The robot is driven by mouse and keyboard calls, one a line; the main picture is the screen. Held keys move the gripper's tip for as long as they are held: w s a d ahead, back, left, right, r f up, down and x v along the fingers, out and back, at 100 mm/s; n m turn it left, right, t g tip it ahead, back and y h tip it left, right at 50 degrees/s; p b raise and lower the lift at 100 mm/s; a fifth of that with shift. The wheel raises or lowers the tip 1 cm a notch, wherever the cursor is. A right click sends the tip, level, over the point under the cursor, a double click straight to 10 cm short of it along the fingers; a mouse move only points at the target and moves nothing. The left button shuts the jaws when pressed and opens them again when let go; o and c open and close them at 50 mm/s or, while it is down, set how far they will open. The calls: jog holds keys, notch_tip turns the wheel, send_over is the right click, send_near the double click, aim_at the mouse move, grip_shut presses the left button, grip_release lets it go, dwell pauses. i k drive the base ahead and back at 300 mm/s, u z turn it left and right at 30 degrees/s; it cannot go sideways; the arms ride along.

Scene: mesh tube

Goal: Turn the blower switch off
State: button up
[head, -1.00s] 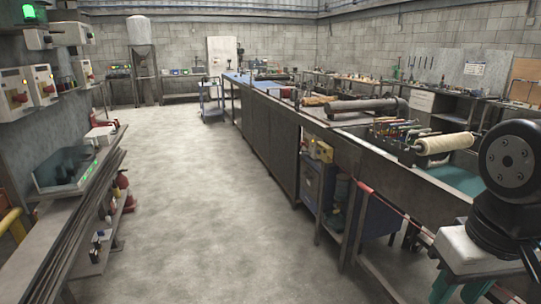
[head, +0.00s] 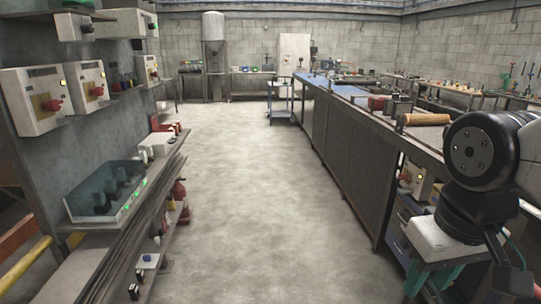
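Several light grey switch boxes with red rotary knobs on yellow plates are mounted along the left wall. The nearest switch box (head: 20,118) has its knob at about mid-height of the view. A second switch box (head: 84,99) is beside it, and a smaller switch box (head: 149,80) is farther along. Small yellow lamps show on the boxes. My arm shows at the right edge, far from the boxes.
A tray with a clear cover (head: 103,211) and green lamps sits on the left shelf. A yellow rail (head: 28,268) is at bottom left. A long bench (head: 340,148) lines the right. The aisle floor (head: 240,190) is clear.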

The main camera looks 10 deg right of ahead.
aim_at(401, 177)
jog(key=z, duration=0.3)
jog(key=i, duration=1.95)
jog(key=z, duration=0.75)
jog(key=i, duration=0.6)
jog(key=z, duration=0.25)
